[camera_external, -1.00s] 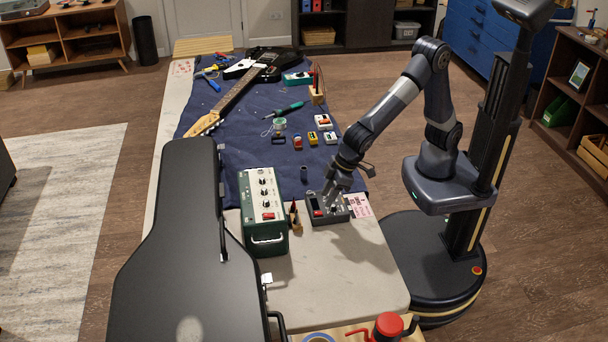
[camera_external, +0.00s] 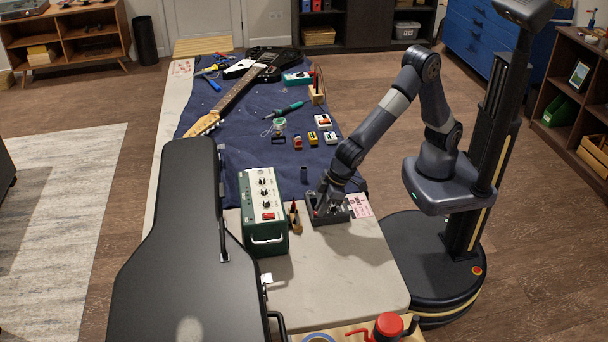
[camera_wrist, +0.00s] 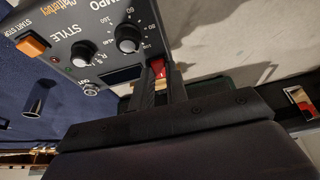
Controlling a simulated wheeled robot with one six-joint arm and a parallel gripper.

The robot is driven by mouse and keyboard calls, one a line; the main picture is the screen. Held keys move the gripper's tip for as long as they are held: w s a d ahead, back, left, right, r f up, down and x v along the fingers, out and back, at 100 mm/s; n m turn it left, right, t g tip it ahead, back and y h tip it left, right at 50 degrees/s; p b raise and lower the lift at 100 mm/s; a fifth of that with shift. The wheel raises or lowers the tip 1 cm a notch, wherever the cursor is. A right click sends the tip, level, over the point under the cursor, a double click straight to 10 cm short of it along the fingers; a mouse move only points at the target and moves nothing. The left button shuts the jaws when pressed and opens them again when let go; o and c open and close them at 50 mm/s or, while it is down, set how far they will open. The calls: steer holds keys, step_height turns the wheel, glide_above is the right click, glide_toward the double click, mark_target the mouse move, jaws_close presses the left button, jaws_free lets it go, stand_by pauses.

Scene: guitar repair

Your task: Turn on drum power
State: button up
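The drum machine is a dark grey box (camera_external: 342,216) at the right side of the bench in the external view. In the wrist view its panel (camera_wrist: 62,18) shows TEMPO and STYLE knobs, an orange START/STOP button (camera_wrist: 33,45) and a red rocker switch (camera_wrist: 158,68) at its edge. My gripper (camera_wrist: 160,78) has its two dark fingers close together, with the tips at the red switch. Whether they touch it I cannot tell. In the external view my gripper (camera_external: 320,210) points down over the box's left part and hides the switch.
A green amplifier box (camera_external: 252,215) and a small tool holder (camera_external: 294,217) stand left of the drum machine. A black guitar case (camera_external: 170,250) lies further left. Small pedals and a guitar lie on the blue mat (camera_external: 250,140). The bench front is mostly clear.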

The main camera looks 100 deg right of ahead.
jaws_close()
steer(key=shift+r+p, duration=0.15)
steer(key=shift+p, duration=0.15)
steer(key=shift+w+r+g+p, duration=0.2)
steer(key=shift+g+p, duration=0.2)
steer(key=shift+p, duration=0.65)
steer(key=g+p, duration=0.1)
steer(key=p, duration=0.2)
steer(key=shift+w+g, duration=0.2)
steer(key=shift+g, duration=0.1)
steer(key=shift+w+f+g+p, duration=0.15)
steer(key=shift+f+g+p, duration=0.05)
steer(key=shift+g+p, duration=0.45)
steer(key=o, duration=0.5)
jaws_free()
